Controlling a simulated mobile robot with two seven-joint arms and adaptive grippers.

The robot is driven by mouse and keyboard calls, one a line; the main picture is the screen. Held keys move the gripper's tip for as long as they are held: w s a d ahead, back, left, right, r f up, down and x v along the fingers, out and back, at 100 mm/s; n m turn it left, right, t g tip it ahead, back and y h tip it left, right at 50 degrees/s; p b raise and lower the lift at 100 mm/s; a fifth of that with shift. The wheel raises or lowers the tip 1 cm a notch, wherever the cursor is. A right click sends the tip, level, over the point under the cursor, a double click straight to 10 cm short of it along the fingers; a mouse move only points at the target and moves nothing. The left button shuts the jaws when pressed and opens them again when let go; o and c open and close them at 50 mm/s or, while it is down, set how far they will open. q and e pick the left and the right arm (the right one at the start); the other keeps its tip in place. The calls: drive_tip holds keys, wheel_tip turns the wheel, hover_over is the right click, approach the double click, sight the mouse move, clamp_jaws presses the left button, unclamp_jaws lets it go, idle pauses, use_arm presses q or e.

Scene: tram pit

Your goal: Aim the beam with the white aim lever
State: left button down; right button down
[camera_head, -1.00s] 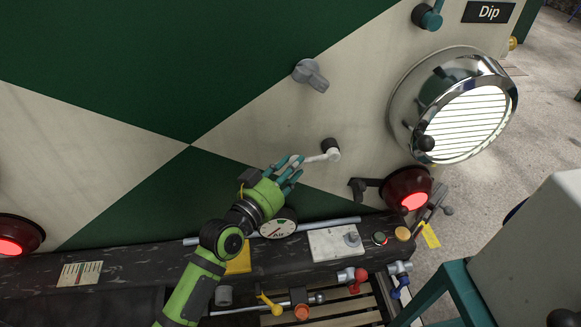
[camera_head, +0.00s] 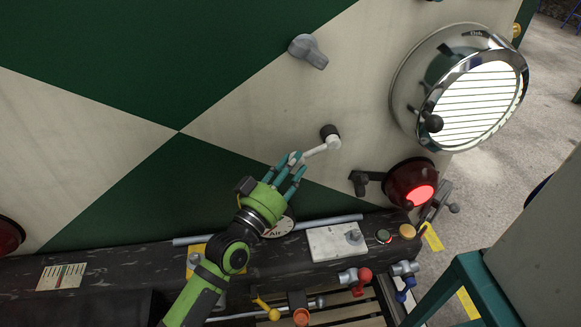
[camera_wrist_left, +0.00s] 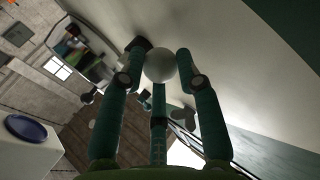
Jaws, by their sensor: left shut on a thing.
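The white aim lever (camera_head: 318,150) sticks out from a dark pivot on the cream part of the tram's front panel and points down and left. My left gripper (camera_head: 293,163) is shut on the lever's outer end, its teal fingers around it. In the left wrist view the lever's white ball knob (camera_wrist_left: 159,66) sits between the fingertips. The headlamp (camera_head: 470,100), a chrome round lamp with a lit, striped glass, is at the upper right of the lever. My right gripper is not in view.
A grey knob (camera_head: 309,51) is above the lever. A red lamp (camera_head: 411,184) is at lower right. Below runs a dark beam (camera_head: 120,262) carrying a round gauge and a white plate (camera_head: 338,242). A teal-framed stand (camera_head: 485,285) is at right.

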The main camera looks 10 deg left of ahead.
use_arm(q)
drive_tip(key=c, duration=0.9)
unclamp_jaws()
drive_tip(key=shift+r, duration=0.1)
drive_tip(key=shift+c, duration=0.2)
drive_tip(key=shift+o, duration=0.4)
drive_tip(key=v, duration=1.2)
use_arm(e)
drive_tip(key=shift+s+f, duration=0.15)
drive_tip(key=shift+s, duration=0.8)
